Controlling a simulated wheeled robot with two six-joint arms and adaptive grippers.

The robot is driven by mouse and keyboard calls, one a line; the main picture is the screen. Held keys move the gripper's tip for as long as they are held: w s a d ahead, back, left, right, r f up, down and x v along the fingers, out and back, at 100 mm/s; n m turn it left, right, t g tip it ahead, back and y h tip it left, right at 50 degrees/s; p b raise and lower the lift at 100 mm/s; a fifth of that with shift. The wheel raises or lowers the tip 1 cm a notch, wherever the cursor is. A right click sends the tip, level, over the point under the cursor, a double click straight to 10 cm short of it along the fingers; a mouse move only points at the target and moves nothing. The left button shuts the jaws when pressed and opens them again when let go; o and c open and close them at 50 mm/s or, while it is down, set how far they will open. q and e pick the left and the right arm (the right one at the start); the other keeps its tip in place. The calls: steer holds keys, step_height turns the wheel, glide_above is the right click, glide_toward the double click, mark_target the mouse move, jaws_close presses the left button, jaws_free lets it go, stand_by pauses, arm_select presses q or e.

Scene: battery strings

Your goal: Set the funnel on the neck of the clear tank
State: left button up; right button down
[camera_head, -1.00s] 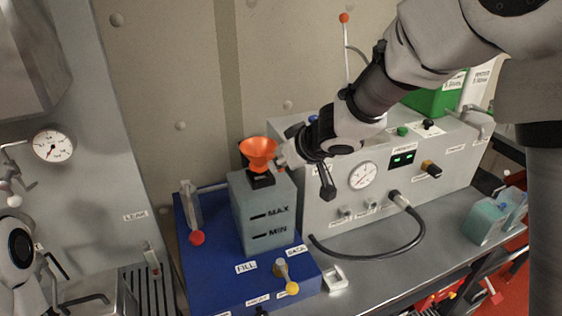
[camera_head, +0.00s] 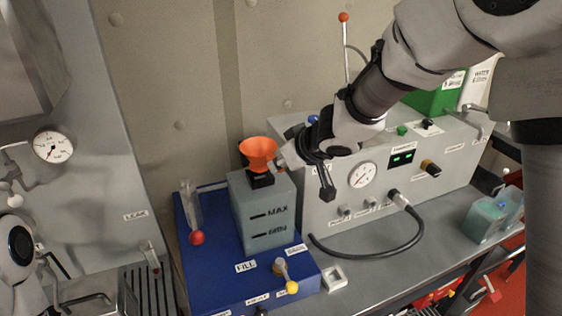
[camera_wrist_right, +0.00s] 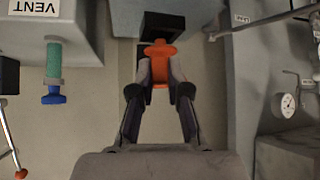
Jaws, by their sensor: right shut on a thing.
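The orange funnel (camera_head: 258,151) is upright over the black neck (camera_head: 261,180) of the clear tank (camera_head: 263,219), which looks grey-green and carries MAX and MIN marks. The funnel's lower end is at the neck, but I cannot tell whether it is seated. My right gripper (camera_head: 281,159) reaches in from the right and is shut on the funnel. In the right wrist view the fingers (camera_wrist_right: 159,72) close on the orange funnel (camera_wrist_right: 158,50). My left gripper is not in view; only part of my left arm shows at the lower left.
The tank stands on a blue base (camera_head: 215,262) with a red-ended tube (camera_head: 193,215) and a yellow-knobbed valve (camera_head: 286,275). Close on the right is a grey console (camera_head: 330,205) with a gauge and a black hose (camera_head: 385,253). A wall stands behind.

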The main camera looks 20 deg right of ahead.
steer(key=shift+f, duration=0.2)
steer(key=shift+f+b, duration=0.75)
steer(key=shift+b, duration=0.05)
steer(key=shift+f, duration=0.1)
steer(key=c, duration=1.1)
jaws_free()
steer(key=shift+o, duration=0.2)
steer(key=shift+s, duration=0.1)
